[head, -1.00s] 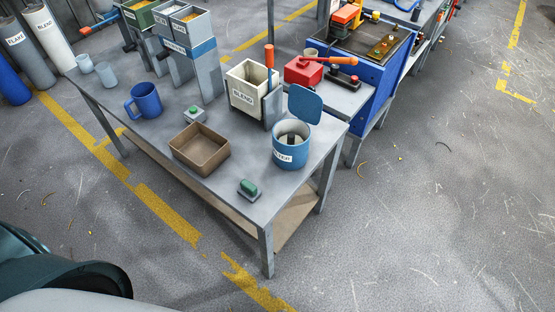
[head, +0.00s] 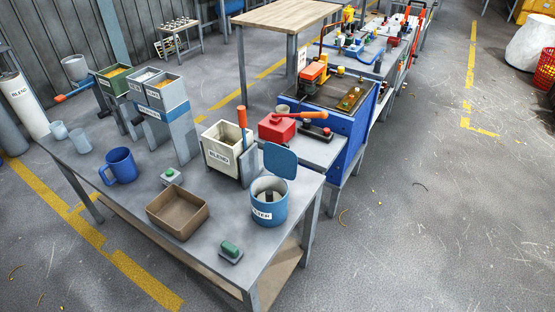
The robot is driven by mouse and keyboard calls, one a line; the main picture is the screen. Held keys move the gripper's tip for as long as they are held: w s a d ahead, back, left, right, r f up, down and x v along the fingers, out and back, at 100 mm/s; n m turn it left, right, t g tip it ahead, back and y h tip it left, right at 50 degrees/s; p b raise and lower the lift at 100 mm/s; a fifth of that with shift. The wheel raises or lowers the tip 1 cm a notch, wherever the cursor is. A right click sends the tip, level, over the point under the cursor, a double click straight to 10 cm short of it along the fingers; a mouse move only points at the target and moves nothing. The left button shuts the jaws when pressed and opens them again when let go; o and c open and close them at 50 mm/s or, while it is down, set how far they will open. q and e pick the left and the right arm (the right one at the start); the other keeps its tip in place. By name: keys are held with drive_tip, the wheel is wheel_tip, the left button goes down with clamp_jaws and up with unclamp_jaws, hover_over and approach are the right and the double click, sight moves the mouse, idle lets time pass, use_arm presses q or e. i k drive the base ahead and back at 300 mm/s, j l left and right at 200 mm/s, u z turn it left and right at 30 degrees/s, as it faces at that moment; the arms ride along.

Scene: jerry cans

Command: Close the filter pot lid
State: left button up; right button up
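The filter pot (head: 268,208) is a blue cylinder with a white label, standing near the right corner of the grey table. Its blue lid (head: 280,161) stands open, tilted up at the pot's back edge. A dark upright piece shows inside the open pot. Neither of my grippers shows in the head view.
On the grey table (head: 110,192) stand a brown tray (head: 166,222), a green-topped block (head: 230,251), a blue mug (head: 120,166), a small green button box (head: 171,176) and a cream BLEND bin (head: 222,148). A red box (head: 277,128) with an orange-handled lever sits behind the pot.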

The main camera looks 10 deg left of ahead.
sight(280, 161)
drive_tip(key=u, duration=1.15)
drive_tip(key=i+l+u, duration=0.1)
drive_tip(key=l+u, duration=0.3)
drive_tip(key=i+l+u, duration=0.1)
drive_tip(key=l+u, duration=0.15)
drive_tip(key=u, duration=0.15)
drive_tip(key=l+u, duration=0.75)
drive_tip(key=k+l+u, duration=0.1)
drive_tip(key=l, duration=0.3)
drive_tip(key=k+l+u, duration=0.15)
drive_tip(key=l, duration=0.25)
drive_tip(key=l+u, duration=0.1)
drive_tip(key=l, duration=0.25)
drive_tip(key=k+l+u, duration=0.15)
drive_tip(key=l, duration=0.2)
drive_tip(key=k+l+u, duration=0.1)
drive_tip(key=l, duration=0.25)
drive_tip(key=k+l, duration=0.15)
drive_tip(key=l, duration=0.2)
drive_tip(key=k+l, duration=0.2)
drive_tip(key=l, duration=0.15)
drive_tip(key=k+l, duration=0.15)
drive_tip(key=l, duration=0.2)
